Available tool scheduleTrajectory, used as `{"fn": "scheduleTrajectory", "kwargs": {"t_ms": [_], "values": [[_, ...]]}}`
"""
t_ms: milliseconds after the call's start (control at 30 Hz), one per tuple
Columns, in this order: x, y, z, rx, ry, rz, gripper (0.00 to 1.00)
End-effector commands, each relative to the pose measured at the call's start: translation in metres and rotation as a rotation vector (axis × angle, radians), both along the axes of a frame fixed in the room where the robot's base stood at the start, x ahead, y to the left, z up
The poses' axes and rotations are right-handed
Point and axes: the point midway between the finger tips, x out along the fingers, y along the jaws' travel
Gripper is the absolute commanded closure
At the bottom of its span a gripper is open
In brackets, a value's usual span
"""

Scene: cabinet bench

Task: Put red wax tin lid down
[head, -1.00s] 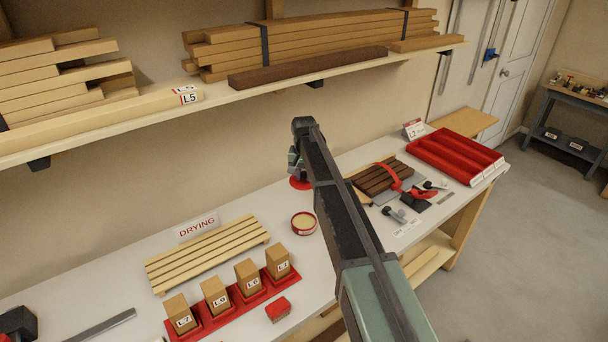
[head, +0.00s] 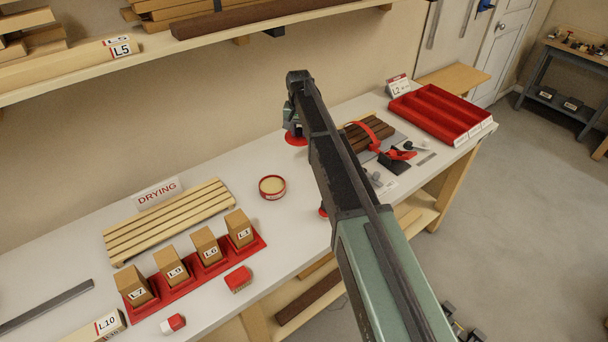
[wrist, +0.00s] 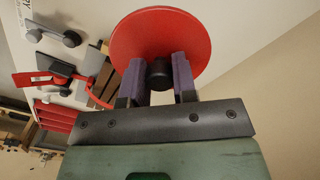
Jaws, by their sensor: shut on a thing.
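The red wax tin lid (wrist: 160,38) is a round red disc with a dark knob. In the wrist view my gripper (wrist: 159,75) is shut on that knob, one purple-grey finger on each side. In the head view the lid (head: 296,139) shows as a red disc under my gripper (head: 294,125), partly hidden by it, near the back of the bench. Whether the lid touches the bench top is hard to tell. The open wax tin (head: 272,187), red with pale yellow wax, stands on the bench to the left of my arm.
A slatted drying rack (head: 168,222) and a red tray (head: 247,243) with wooden blocks lie to the left. Right of my arm are dark wooden slats with a red clamp (head: 398,153) and a red sectioned tray (head: 482,128). White bench (head: 243,160) is clear behind the tin.

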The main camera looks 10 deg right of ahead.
Motion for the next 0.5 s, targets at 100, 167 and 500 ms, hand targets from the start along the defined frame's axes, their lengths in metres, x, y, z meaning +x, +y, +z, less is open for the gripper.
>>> {"fn": "scheduleTrajectory", "kwargs": {"t_ms": [100,167,500], "values": [[0.000,-0.001,-0.053,0.000,0.000,-0.001,0.96],[0.000,-0.001,-0.075,0.000,0.000,-0.001,0.96],[0.000,-0.001,-0.144,0.000,0.000,-0.001,0.96]]}}
